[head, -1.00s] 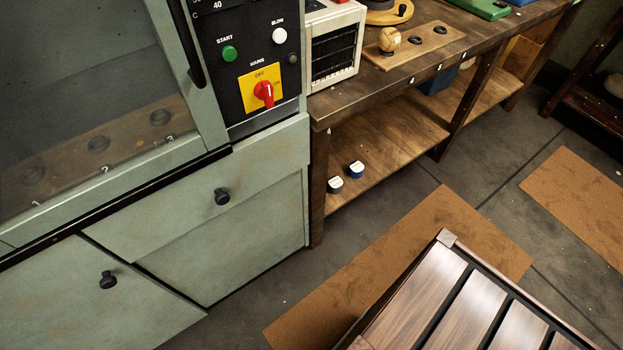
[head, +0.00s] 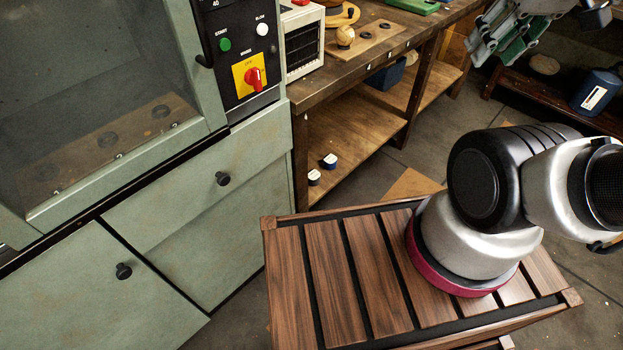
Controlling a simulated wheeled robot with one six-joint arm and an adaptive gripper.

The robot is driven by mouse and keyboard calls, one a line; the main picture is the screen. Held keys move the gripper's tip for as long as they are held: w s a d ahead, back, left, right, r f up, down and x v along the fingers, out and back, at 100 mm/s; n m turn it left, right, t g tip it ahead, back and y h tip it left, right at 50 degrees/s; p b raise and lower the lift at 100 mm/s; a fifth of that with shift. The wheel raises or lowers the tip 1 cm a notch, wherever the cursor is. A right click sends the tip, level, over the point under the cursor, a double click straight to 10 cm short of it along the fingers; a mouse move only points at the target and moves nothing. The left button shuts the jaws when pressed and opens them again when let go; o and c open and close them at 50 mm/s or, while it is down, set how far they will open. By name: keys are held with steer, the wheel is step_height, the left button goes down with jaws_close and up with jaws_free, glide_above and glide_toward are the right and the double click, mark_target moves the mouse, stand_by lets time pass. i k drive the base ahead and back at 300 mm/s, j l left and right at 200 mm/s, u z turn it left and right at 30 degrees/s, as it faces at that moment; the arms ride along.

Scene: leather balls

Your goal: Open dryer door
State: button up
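The dryer is a pale green cabinet at the left of the head view. Its glass-fronted door (head: 172,136) looks shut. A black vertical door handle (head: 202,45) is at the door's right edge, beside the control panel (head: 240,50). Through the glass I see a wooden board (head: 125,130) with several dark round spots. My gripper (head: 497,50) is at the top right, partly cut off by the frame edge, far from the door handle. Nothing is visibly held, and its finger opening is unclear.
A wooden workbench (head: 340,75) with a ball (head: 345,36) on a board stands right of the dryer. Drawers with black knobs (head: 222,179) are below the door. My slatted wooden base top fills the lower right. A dark blue bottle (head: 594,92) stands on a low shelf at the right.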

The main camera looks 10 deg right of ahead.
mark_target(18, 231)
steer(key=u, duration=1.5)
